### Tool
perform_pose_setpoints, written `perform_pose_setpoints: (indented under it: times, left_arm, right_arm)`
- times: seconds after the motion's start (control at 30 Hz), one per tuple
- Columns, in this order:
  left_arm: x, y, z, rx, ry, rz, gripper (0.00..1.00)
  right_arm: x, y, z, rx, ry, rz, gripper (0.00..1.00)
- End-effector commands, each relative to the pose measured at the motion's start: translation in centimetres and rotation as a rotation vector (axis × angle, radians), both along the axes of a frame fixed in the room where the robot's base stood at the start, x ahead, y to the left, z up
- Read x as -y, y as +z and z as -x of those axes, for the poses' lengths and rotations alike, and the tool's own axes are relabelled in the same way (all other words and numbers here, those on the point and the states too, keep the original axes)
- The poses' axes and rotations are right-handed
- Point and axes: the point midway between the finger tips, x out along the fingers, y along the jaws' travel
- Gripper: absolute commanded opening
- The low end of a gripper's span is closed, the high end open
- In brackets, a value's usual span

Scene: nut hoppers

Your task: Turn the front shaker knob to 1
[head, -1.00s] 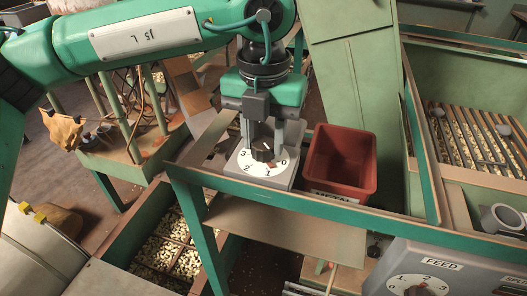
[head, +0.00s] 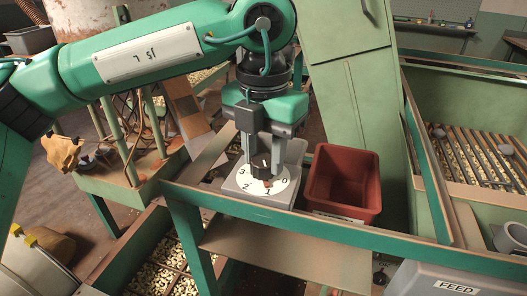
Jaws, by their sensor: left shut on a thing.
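The shaker knob (head: 263,172) is a small black knob on a white round dial (head: 253,185) marked 3, 2, 1 and 0, set on a grey box. My left gripper (head: 264,165) points down from above and is shut on the knob, with a finger at each side. The fingers hide part of the knob and dial. A small reddish mark at the knob's front edge shows close to the 1. My right gripper is not in view.
A red bin (head: 344,184) stands right beside the dial box. A green frame rail (head: 330,222) runs in front of both. A FEED panel (head: 455,283) is cut off at the lower right. A slatted hopper (head: 470,150) stands at the right.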

Motion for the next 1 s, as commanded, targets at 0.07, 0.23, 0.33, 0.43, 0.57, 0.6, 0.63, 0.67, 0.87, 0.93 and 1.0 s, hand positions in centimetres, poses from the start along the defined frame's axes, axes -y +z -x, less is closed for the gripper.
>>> perform_pose_setpoints:
  times: [0.07, 0.23, 0.33, 0.43, 0.57, 0.6, 0.63, 0.67, 0.87, 0.93, 1.0]
  left_arm:
    - [0.0, 0.2, -0.1, 0.003, 0.002, 0.003, 0.12]
    - [0.0, 0.1, 0.0, 0.001, 0.002, 0.002, 0.57]
    - [0.0, 0.1, 0.0, 0.002, 0.002, 0.001, 0.57]
    - [0.0, 0.1, 0.0, 0.001, 0.002, 0.001, 0.57]
    - [0.0, 0.7, -0.1, 0.003, 0.002, 0.002, 0.57]
    - [0.0, 1.1, 0.0, 0.003, 0.002, 0.002, 0.57]
    - [0.0, 1.6, -0.1, 0.003, 0.002, 0.001, 0.57]
    - [0.0, 2.1, -0.1, 0.003, 0.002, 0.001, 0.57]
    - [0.1, 6.6, 0.0, 0.004, 0.003, 0.003, 0.57]
    - [0.1, 8.2, 0.0, 0.004, 0.003, 0.003, 0.57]
    - [0.1, 9.7, 0.0, 0.003, 0.002, 0.003, 0.57]
  right_arm:
    - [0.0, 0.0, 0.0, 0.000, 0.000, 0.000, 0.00]
    - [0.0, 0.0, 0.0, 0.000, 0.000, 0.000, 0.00]
    - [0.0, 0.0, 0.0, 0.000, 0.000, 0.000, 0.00]
    - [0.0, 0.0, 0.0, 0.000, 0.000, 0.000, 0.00]
    - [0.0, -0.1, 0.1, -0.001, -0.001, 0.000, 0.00]
    - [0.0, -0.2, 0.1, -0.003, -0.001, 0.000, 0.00]
    - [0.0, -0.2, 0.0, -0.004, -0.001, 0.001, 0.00]
    - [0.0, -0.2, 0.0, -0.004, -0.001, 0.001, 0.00]
    - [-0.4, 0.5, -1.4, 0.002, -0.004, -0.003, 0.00]
    - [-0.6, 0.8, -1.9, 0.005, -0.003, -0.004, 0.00]
    - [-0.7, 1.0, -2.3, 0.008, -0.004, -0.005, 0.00]
